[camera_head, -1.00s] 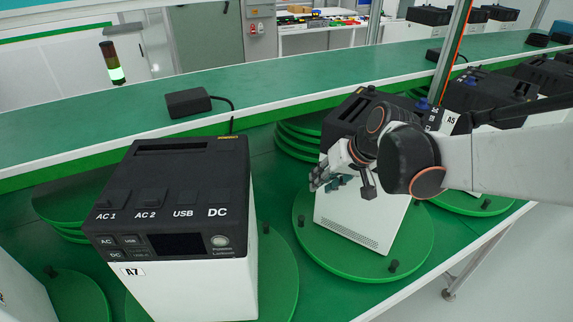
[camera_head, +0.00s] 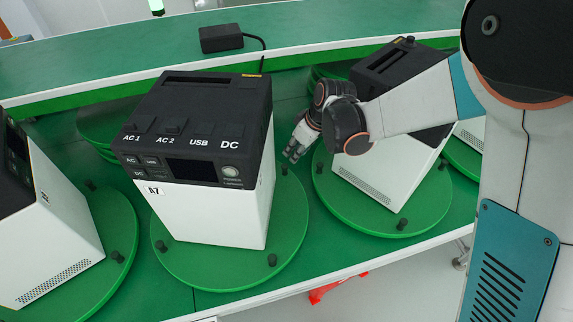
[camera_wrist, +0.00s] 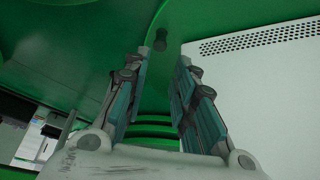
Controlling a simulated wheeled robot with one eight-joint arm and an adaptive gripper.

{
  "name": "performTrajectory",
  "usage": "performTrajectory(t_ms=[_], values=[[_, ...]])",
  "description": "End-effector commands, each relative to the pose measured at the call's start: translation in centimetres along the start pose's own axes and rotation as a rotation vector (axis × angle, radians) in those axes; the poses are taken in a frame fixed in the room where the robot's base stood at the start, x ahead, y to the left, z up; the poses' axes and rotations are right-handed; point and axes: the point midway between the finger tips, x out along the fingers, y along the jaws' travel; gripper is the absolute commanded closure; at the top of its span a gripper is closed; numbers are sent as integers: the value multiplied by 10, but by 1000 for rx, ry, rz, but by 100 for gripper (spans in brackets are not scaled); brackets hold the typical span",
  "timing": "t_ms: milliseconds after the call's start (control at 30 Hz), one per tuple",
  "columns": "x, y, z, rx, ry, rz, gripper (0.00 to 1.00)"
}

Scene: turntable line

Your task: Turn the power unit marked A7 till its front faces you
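The power unit marked A7 (camera_head: 215,215) is a white box with a black top and front panel. It stands upright on a round green turntable (camera_head: 292,235) with black pegs. Its front, with screen, buttons and A7 label (camera_head: 154,190), shows in the head view, angled slightly left. My gripper (camera_head: 291,154) is just right of the unit, above the turntable's right edge near a peg (camera_head: 284,170). In the wrist view my gripper (camera_wrist: 164,62) has its fingers apart with nothing between them; a black peg (camera_wrist: 163,40) lies beyond. Contact with the unit cannot be told.
A tilted-looking neighbouring unit (camera_head: 385,165) stands on its turntable (camera_head: 420,208) right of my gripper, close to my arm. Another unit (camera_head: 55,240) is at the left. A white vented wall (camera_wrist: 260,90) fills the wrist view's right side. A black adapter (camera_head: 222,38) lies on the back shelf.

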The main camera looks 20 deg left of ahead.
Motion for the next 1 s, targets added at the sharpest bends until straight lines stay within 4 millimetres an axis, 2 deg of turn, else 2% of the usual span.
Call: performTrajectory(t_ms=[33,300,500,700,967,1000], values=[[14,0,0,-1,0,0,75],[66,0,1,1,0,0,75],[93,0,0,2,1,0,75],[104,0,0,3,1,0,75],[104,0,0,3,1,0,75],[104,0,0,3,1,0,80]])
